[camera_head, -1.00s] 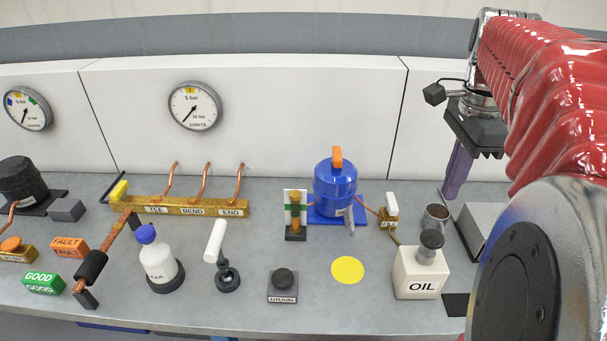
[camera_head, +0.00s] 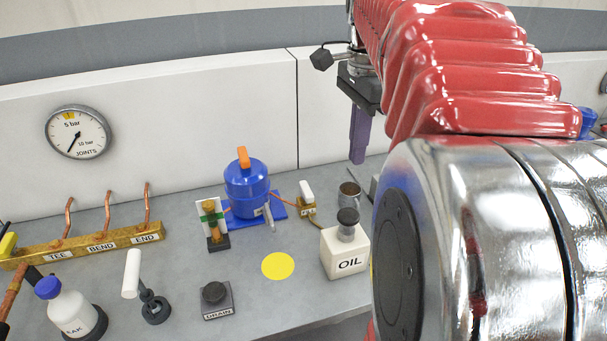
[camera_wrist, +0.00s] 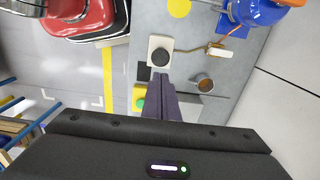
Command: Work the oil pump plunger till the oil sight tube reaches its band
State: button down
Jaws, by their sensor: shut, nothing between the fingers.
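The oil pump (camera_head: 345,255) is a white block marked OIL with a dark round plunger knob (camera_head: 348,217) on top, raised on a pale stem. It also shows in the wrist view (camera_wrist: 152,43), just beyond my fingertips. The oil sight tube (camera_head: 213,229) is an amber upright tube on a dark base, before a white plate with a green band. Its oil level is too small to read. My gripper (camera_head: 358,148) is shut and empty, its purple fingers pointing down above the bench, behind and above the pump. The fingers (camera_wrist: 160,95) touch nothing visible.
A blue compressor (camera_head: 247,190) stands left of the pump. A metal cup (camera_head: 349,194) is close behind it. A yellow disc (camera_head: 278,265) and a DRAIN button (camera_head: 215,295) lie to the left. My arm hides the bench on the right.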

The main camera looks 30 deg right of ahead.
aim_at(349, 214)
dwell(0.3)
notch_tip(349, 214, down, 14)
dwell(0.8)
